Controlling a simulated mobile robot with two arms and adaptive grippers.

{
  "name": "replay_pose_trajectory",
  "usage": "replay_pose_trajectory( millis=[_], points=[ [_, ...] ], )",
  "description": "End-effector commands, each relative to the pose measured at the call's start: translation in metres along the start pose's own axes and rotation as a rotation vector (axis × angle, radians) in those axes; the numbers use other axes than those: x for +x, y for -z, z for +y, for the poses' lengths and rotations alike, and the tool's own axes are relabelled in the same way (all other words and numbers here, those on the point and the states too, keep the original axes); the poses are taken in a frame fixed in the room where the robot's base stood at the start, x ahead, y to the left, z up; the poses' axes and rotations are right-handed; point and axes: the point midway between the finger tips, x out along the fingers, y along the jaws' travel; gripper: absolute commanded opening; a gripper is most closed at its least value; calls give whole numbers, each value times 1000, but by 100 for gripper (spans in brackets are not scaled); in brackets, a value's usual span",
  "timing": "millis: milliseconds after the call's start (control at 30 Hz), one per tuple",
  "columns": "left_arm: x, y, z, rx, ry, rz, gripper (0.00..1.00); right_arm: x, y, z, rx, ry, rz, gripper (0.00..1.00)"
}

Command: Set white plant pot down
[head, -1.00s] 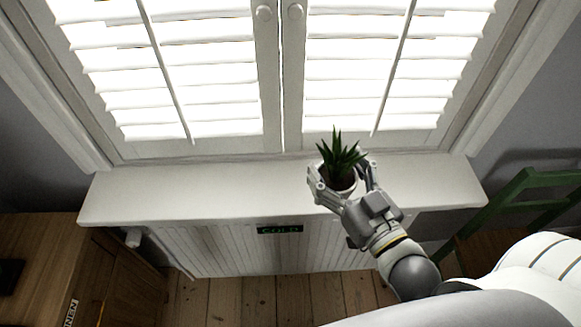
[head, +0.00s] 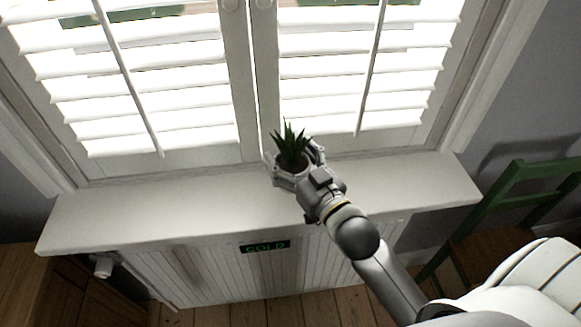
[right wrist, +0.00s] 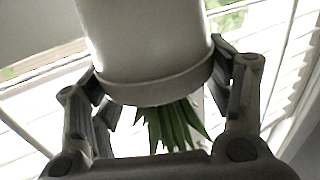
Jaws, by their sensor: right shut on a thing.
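The white plant pot holds a spiky green plant (head: 291,146). In the head view the pot is mostly hidden by the plant and my right gripper (head: 294,172), which is over the back part of the white windowsill (head: 150,215). In the right wrist view the white pot (right wrist: 150,45) sits between the two fingers of my right gripper (right wrist: 160,95), which is shut on it near its rim. The plant's leaves (right wrist: 172,125) show below the rim there. I cannot tell whether the pot's base touches the sill. My left gripper is not in view.
Shuttered windows (head: 165,80) rise just behind the sill. The sill is clear on both sides of the pot. A green chair (head: 500,215) stands at the right. A panelled front with a "COLD" sign (head: 265,247) is below the sill.

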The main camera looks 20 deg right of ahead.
Motion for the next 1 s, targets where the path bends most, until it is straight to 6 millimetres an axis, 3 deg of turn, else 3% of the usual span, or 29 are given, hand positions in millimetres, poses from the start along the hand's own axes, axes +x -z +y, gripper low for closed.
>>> replay_pose_trajectory(
  millis=[300, 700, 733, 867, 1000],
  points=[
    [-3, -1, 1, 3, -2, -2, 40, 5, -33, 0, -1, 0, 3, 35],
    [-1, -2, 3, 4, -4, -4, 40, 5, -39, 0, 0, 1, 4, 35],
    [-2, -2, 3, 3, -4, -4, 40, 5, -40, 0, 0, 1, 0, 76],
    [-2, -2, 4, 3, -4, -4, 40, 5, -40, 0, 0, 1, 0, 92],
    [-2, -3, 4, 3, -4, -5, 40, 5, -40, 0, 0, 1, 0, 95]
  ],
)
